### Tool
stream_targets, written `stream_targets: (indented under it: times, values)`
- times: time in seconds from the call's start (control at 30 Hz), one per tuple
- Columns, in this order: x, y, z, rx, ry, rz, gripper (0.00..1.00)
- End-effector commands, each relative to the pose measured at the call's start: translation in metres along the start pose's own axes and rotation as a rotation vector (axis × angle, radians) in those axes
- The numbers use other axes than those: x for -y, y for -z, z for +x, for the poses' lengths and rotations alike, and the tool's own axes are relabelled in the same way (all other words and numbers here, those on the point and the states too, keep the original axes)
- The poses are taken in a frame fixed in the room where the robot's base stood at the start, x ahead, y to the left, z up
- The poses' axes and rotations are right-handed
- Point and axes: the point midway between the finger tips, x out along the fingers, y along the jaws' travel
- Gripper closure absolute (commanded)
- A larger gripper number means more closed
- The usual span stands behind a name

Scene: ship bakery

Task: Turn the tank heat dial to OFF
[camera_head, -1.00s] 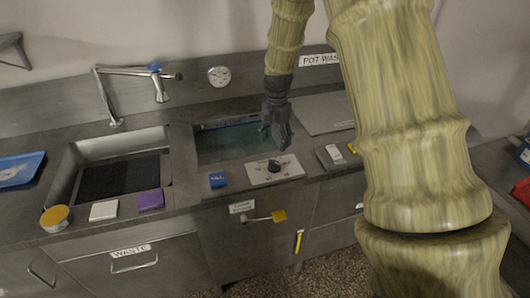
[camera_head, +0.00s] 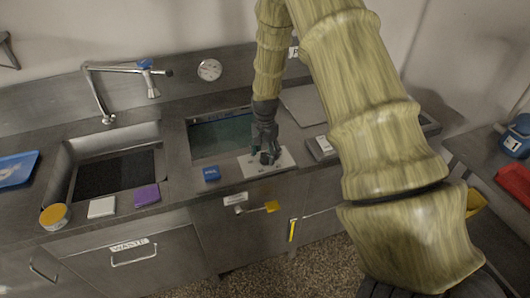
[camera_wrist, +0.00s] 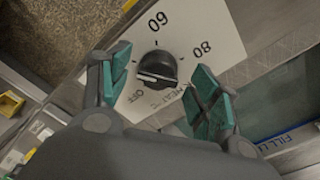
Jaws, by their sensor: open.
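The tank heat dial (camera_wrist: 157,69) is a round black knob with a pale pointer line, on a white plate (camera_wrist: 206,27) marked 60, 80, OFF and HEAT °C. In the wrist view the pale line lies roughly across the knob; which mark it points to is hard to tell. My gripper (camera_wrist: 158,85) is open, with one green-padded finger on each side of the dial and gaps between pads and knob. In the head view my gripper (camera_head: 268,156) is over the white plate (camera_head: 282,162) and hides the dial.
The water-filled tank (camera_head: 220,137) lies just behind the plate. A blue box (camera_head: 211,174) stands left of the plate, and a small white-topped item (camera_head: 322,143) to its right. A yellow-handled valve (camera_head: 271,207) sticks out of the front below. A tap (camera_head: 120,70) stands behind the left sink.

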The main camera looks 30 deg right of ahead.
Motion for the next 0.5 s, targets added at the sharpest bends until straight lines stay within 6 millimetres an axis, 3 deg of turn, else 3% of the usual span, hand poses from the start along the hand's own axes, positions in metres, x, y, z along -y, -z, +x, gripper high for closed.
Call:
stream_targets:
  times: [0.43, 0.5]
  values:
    - [-0.0001, -0.0002, 0.0062, 0.0, 0.0, 0.0, 0.38]
    - [-0.0001, -0.0002, 0.0062, 0.0, 0.0, 0.0, 0.5]
